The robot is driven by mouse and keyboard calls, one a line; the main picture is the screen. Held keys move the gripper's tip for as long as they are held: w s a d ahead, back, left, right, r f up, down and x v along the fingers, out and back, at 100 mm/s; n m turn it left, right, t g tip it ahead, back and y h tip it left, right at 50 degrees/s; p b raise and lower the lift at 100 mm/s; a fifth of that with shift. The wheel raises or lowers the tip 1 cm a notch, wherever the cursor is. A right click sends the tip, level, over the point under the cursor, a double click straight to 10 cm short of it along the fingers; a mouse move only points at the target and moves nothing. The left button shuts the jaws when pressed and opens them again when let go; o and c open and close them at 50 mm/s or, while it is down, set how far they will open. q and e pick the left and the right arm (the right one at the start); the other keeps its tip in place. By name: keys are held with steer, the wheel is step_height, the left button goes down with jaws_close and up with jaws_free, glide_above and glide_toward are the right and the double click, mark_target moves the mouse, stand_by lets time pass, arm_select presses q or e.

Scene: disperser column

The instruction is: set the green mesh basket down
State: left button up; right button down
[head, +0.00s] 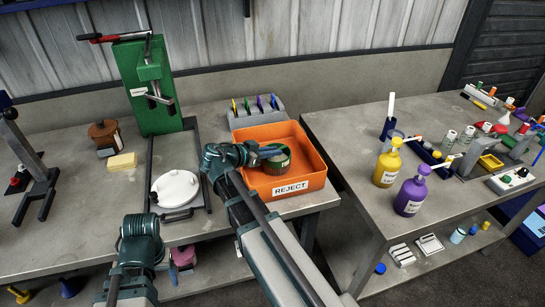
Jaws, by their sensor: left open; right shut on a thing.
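A round basket (279,161) with dark sides and a greenish label or band sits low inside the orange reject bin (318,181). It looks like the green mesh basket, but its mesh is too small to make out. My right gripper (268,152) reaches over the bin's left wall and is shut on the basket's near left rim. I cannot tell whether the basket touches the bin floor. My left gripper (143,224) is open and empty at the front edge of the left bench, near a white round lid; its fingertips are hard to make out.
The white lid (175,188) lies in front of a green lever press (148,85). A grey rack (258,112) of coloured tools stands behind the bin. Yellow (387,168) and purple (410,195) pump bottles stand on the right bench. A gap separates the benches.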

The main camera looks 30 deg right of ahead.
steer(key=shift+r, duration=0.1)
steer(key=c, duration=1.4)
jaws_free()
steer(key=shift+f, duration=0.2)
steer(key=o, duration=0.5)
steer(key=shift+r, duration=0.1)
